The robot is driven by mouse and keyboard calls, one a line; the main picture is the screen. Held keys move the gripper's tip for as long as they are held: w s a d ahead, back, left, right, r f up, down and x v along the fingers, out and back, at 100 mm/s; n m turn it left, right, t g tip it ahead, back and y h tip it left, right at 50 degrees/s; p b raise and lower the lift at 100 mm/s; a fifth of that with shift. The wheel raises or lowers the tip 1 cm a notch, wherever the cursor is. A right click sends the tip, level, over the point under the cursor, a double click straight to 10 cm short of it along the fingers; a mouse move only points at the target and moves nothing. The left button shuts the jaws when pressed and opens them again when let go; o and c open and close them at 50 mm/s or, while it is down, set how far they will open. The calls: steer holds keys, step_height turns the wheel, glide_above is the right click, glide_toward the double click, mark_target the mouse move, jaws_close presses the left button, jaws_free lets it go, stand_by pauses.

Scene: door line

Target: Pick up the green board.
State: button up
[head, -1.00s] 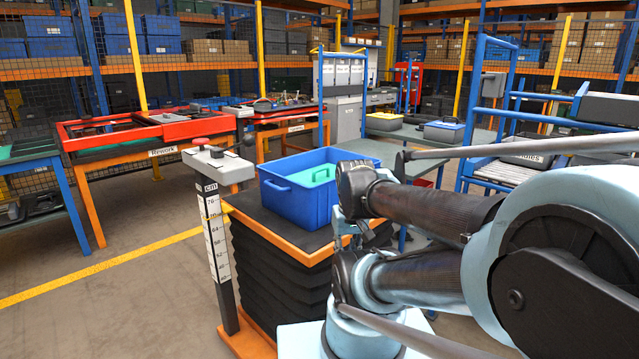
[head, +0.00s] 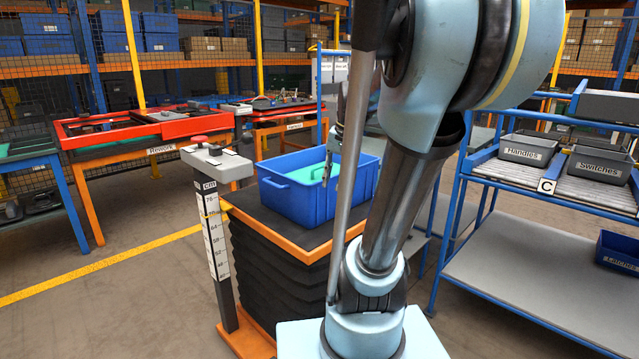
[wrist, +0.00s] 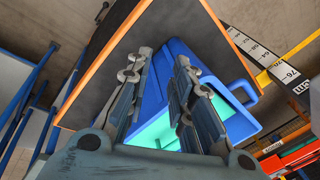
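The green board (head: 308,173) lies inside a blue tote (head: 291,197) on the black and orange lift table. In the wrist view the green board (wrist: 160,128) shows between and beside my fingers, partly covered by them and by the tote's wall (wrist: 215,65). My gripper (wrist: 161,68) is open, its two fingers apart with nothing between them. In the head view my gripper (head: 335,145) hangs by the tote's back right part, partly hidden behind my arm. I cannot tell whether it touches the tote or board.
A post with a cm scale (head: 213,230) stands left of the lift table (head: 262,222). A red-framed rework table (head: 150,130) is at the back left. A blue rack (head: 540,270) with grey bins stands at the right. Open floor lies at the front left.

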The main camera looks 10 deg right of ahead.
steer(key=w+d+r+m+y, duration=0.1)
steer(key=w+r+m, duration=0.15)
steer(key=w, duration=0.35)
steer(key=w+d+r+m, duration=0.1)
steer(key=w+d+r, duration=0.15)
steer(key=w, duration=0.35)
steer(key=m+y, duration=0.1)
steer(key=m, duration=0.1)
glide_toward(320, 167)
steer(key=shift+t, duration=0.3)
steer(key=x, duration=0.5)
steer(key=shift+s+f, duration=0.1)
steer(key=shift+f, duration=0.15)
steer(key=shift+x, duration=2.6)
steer(key=shift+r, duration=0.1)
jaws_close()
